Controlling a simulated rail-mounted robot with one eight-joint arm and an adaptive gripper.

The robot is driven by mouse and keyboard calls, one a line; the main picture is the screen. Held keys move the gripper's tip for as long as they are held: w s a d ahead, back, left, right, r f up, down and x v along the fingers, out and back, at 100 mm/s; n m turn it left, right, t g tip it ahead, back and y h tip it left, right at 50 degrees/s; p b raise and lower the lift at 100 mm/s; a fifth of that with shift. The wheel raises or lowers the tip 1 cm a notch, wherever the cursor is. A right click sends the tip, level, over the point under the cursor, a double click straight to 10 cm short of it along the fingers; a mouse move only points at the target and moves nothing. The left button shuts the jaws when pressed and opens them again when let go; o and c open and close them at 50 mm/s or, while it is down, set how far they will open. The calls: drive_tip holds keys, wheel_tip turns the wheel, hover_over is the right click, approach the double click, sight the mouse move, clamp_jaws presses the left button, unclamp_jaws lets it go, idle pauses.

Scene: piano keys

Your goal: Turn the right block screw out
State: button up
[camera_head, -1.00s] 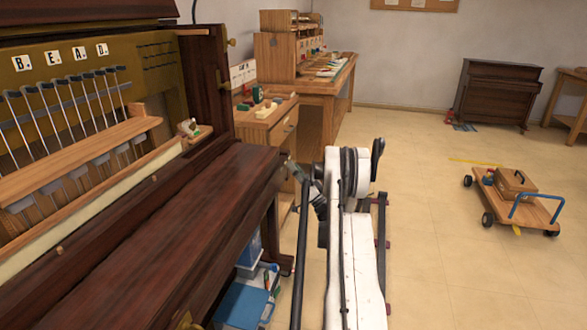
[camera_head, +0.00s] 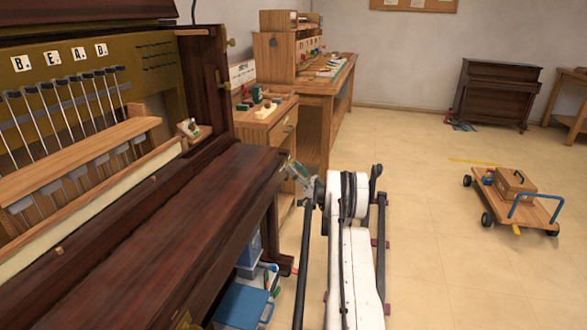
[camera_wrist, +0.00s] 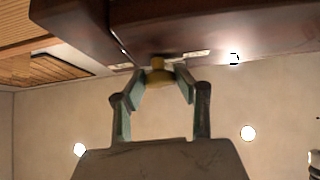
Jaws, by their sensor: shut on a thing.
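In the wrist view, a brass-coloured screw (camera_wrist: 157,72) with a rounded head sticks out from the dark wooden underside of the piano. My gripper (camera_wrist: 159,78) has its two greenish fingers closed on the screw's sides. In the head view, my gripper (camera_head: 289,166) is at the right front corner of the dark piano case (camera_head: 165,225). The screw is hidden there by the wood and the fingers. How far it stands out of its hole cannot be told.
Tool boxes (camera_head: 245,303) stand on the floor under the piano. A side cabinet (camera_head: 268,120) with small items is just behind my gripper. A wheeled dolly (camera_head: 512,205) stands far right, with open floor (camera_head: 440,240) between it and my arm.

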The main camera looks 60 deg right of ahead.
drive_tip(key=o, duration=1.1)
drive_tip(key=shift+o, duration=0.2)
drive_tip(key=s+d, duration=0.4)
drive_tip(key=s, duration=0.8)
drive_tip(key=shift+d+f, duration=0.15)
drive_tip(key=shift+f, duration=0.3)
